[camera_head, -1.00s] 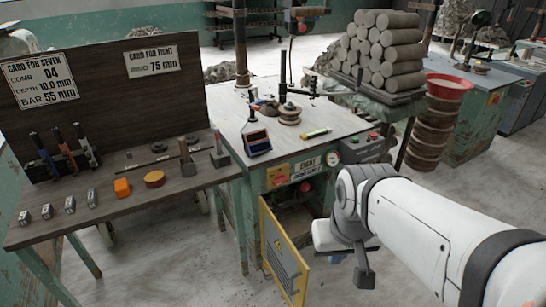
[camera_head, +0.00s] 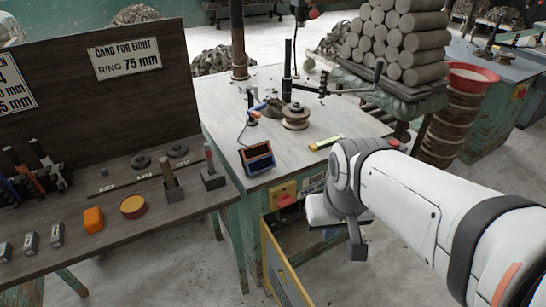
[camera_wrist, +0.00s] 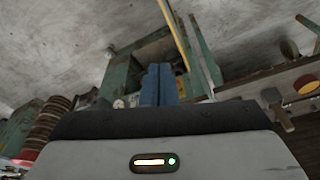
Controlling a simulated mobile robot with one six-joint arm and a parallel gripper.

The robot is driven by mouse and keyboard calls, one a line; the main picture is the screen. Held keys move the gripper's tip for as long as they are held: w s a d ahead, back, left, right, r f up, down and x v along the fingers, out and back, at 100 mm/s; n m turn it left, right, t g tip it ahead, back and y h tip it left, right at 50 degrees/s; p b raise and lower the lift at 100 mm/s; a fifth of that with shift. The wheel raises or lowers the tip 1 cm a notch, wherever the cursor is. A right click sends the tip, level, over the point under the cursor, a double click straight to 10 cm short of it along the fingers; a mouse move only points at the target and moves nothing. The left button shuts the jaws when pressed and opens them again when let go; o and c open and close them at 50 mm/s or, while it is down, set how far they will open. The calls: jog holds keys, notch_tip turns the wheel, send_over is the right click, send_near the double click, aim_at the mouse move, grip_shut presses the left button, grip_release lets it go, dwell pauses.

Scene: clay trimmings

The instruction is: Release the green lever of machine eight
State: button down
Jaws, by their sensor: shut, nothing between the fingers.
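Machine eight (camera_head: 222,98) is a green bench with a pale top, at the middle of the head view. A post with a dark side handle (camera_head: 318,88) and a round spool-like piece (camera_head: 295,118) stand on it. I cannot make out a green lever; my arm covers part of the machine's front right. The yellow door (camera_head: 284,272) below hangs open. My gripper shows in the wrist view with two blue fingers (camera_wrist: 159,72) together and empty, pointing toward green machine legs. In the head view my wrist is in front of the machine's lower front.
A dark workbench (camera_head: 100,225) with tools, small blocks and cards stands at the left. Stacked grey cylinders (camera_head: 405,45) are behind right, and a pile of round discs (camera_head: 452,125) with a red bowl (camera_head: 473,77) stands at the right. The yellow door juts into the floor space.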

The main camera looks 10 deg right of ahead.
jog(key=w+d+f+m+t+b, duration=0.1)
jog(key=w+d+f+t+b, duration=0.3)
jog(key=w+f+b, duration=0.65)
jog(key=w+d+f+m+t+b, duration=0.1)
jog(key=w+d+f+t+b, duration=0.35)
jog(key=w+f, duration=1.1)
jog(key=w+a+f+t+y+b, duration=0.1)
jog(key=w+f+y+b, duration=0.2)
jog(key=f+b, duration=0.3)
jog(key=w+f+m+t+y+b, duration=0.1)
jog(key=w+f+y+b, duration=0.25)
jog(key=f, duration=0.45)
jog(key=w+a+f+t+y+b, duration=0.1)
jog(key=w+f+y+b, duration=0.2)
jog(key=f, duration=0.4)
jog(key=f+b+x, duration=0.1)
jog(key=b+x, duration=0.2)
jog(key=x, duration=0.3)
jog(key=s+a+f+b+x, duration=0.1)
jog(key=b+x, duration=0.2)
jog(key=x, duration=0.3)
jog(key=shift+w+a+f+h, duration=0.15)
jog(key=shift+w+f+h, duration=0.2)
jog(key=shift+h, duration=0.1)
